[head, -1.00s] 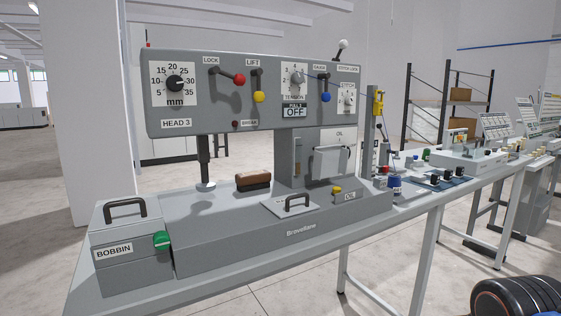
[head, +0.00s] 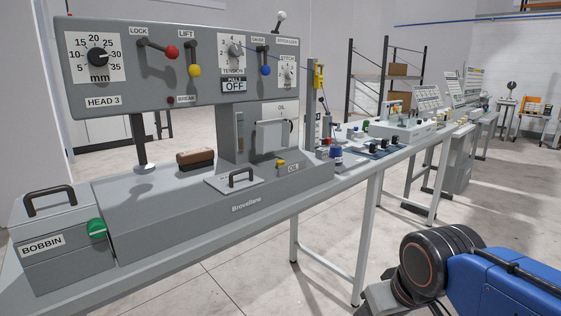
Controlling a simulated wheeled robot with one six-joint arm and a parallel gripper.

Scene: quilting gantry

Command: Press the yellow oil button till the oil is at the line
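The yellow oil button (head: 281,162) sits on a small raised block with the OIL label (head: 293,168), on the right part of the grey machine's base (head: 200,210). Nothing touches the button. An OIL panel (head: 273,137) with a pale cover stands on the column behind it. The oil level and its line cannot be made out at this size. My blue and black arm (head: 490,285) shows at the lower right, well apart from the button. My gripper's fingers are not in view.
The machine head (head: 200,60) with dials and coloured levers overhangs the base. A lid handle (head: 241,178) stands just left of the button and a brown-topped brush (head: 195,158) lies further left. Floor right of the bench is open.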

